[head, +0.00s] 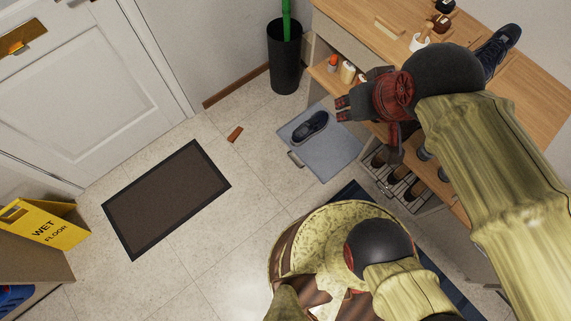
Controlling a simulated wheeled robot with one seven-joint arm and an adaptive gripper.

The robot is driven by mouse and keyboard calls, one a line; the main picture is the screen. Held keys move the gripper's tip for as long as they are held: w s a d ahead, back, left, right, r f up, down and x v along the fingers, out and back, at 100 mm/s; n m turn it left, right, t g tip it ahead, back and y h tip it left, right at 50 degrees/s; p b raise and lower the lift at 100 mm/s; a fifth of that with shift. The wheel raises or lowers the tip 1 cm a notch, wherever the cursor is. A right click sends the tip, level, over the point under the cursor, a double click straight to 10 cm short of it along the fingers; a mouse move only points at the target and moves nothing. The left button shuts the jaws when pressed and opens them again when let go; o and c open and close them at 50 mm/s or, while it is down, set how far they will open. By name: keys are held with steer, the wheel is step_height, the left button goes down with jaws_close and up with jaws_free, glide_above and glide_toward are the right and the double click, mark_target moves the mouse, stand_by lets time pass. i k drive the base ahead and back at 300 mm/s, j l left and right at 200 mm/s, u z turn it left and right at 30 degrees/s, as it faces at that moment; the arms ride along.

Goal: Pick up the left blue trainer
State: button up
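Another dark blue shoe (497,48) stands on the bench top at the upper right, partly hidden behind my arm. My gripper (367,131), dark with red parts, hangs by the bench's front edge, to the right of the trainer on the mat. Its fingers are spread apart, with nothing seen between them. It appears higher than the mat and apart from that trainer.
The wooden bench (380,32) holds brushes and small pots; bottles (347,72) stand on its shelf, with a wire rack (402,187) below. A black bin (285,60) stands behind. A doormat (167,198), a brown block (235,134) and a yellow sign (45,225) are left. Floor between is clear.

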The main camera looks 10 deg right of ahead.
mark_target(491, 52)
steer(key=k+l+z, duration=0.1)
steer(key=z, duration=1.4)
steer(key=i+j+z, duration=0.15)
steer(key=j+z, duration=0.7)
steer(key=j, duration=0.15)
steer(key=i, duration=0.05)
